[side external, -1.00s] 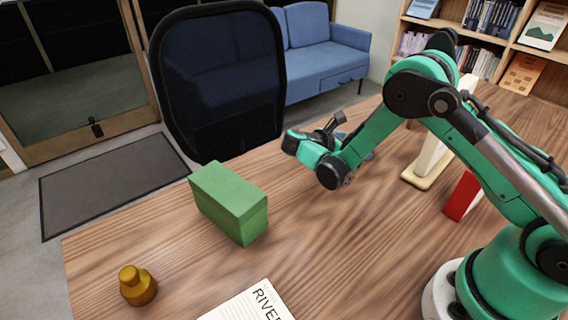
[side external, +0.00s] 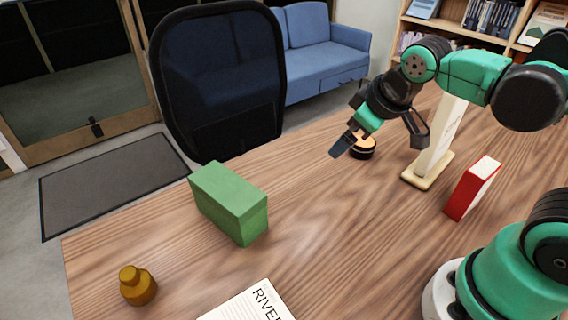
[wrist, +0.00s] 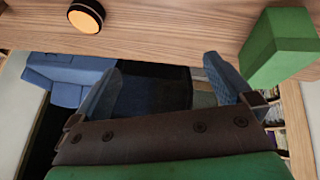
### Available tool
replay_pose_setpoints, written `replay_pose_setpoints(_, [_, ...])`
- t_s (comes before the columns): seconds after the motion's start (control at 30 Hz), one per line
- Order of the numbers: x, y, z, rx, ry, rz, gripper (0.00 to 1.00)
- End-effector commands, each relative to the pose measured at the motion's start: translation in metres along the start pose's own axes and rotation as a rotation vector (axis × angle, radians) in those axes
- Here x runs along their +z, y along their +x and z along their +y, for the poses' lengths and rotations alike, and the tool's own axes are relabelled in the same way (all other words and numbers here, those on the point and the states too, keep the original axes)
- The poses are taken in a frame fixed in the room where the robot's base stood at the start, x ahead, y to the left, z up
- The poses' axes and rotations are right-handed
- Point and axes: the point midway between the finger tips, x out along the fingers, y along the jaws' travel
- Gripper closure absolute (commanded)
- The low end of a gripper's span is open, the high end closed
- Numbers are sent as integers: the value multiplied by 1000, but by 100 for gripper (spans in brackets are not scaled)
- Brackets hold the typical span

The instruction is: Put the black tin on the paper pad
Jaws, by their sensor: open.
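The black tin (side external: 363,150) is a low round tin with a pale orange top, standing on the far part of the table. It also shows at the top left of the wrist view (wrist: 86,16), outside the space between my fingers. My gripper (side external: 378,140) is open and empty, close to the tin in the side view, with one finger partly in front of it. In the wrist view its two blue fingers (wrist: 163,68) are spread apart. The paper pad (side external: 250,306), white with printed text, lies at the table's near edge and is cut off by the frame.
A green box (side external: 230,203) stands left of centre and also shows in the wrist view (wrist: 278,47). A brass weight (side external: 137,286) is at the near left. A cream upright stand (side external: 428,170) and a red book (side external: 472,188) are right of the tin. The table's middle is clear.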

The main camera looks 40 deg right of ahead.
Motion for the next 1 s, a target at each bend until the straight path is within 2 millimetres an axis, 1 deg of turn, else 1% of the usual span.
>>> replay_pose_setpoints(0.03, [5, -4, -6, -27, 70, 30, 0])
replay_pose_setpoints(0.1, [8, -7, -12, -59, 155, 63, 0])
replay_pose_setpoints(0.2, [10, -10, -17, -89, 231, 91, 0])
replay_pose_setpoints(0.33, [10, -10, -18, -100, 259, 101, 0])
replay_pose_setpoints(0.7, [10, -10, -18, -98, 254, 96, 0])
replay_pose_setpoints(0.77, [8, -10, -15, -95, 250, 87, 0])
replay_pose_setpoints(0.87, [2, -7, -4, -84, 236, 49, 0])
replay_pose_setpoints(0.97, [-7, 1, 15, -74, 208, -16, 0])
replay_pose_setpoints(1.0, [-11, 6, 24, -72, 194, -47, 0])
